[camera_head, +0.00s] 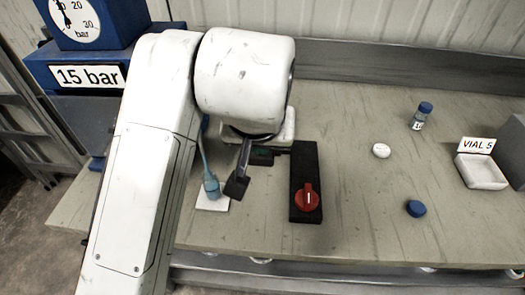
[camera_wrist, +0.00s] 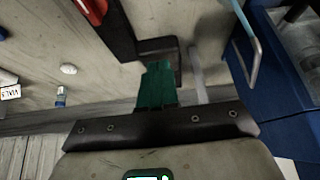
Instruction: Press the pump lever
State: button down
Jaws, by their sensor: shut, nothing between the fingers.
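My gripper shows in the wrist view as green fingers (camera_wrist: 158,85), shut with nothing between them, over a dark block beside a black panel. In the head view my white wrist hides most of it. A dark bar with a black end block (camera_head: 236,187) stands just below my wrist in the head view and looks like the pump lever. A grey bar (camera_wrist: 197,78) shows just right of the fingers in the wrist view; I cannot tell whether it is the same part. Contact between fingers and lever cannot be seen.
A black panel (camera_head: 304,170) with a red knob (camera_head: 307,198) lies to the right. A blue unit marked 15 bar (camera_head: 88,76) is far left. A vial (camera_head: 420,117) and white tray (camera_head: 481,172) stand right.

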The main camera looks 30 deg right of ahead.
jog(key=v, duration=0.7)
jog(key=shift+r, duration=0.15)
jog(key=shift+w+d, duration=0.15)
jog(key=shift+w, duration=0.1)
dwell(2.6)
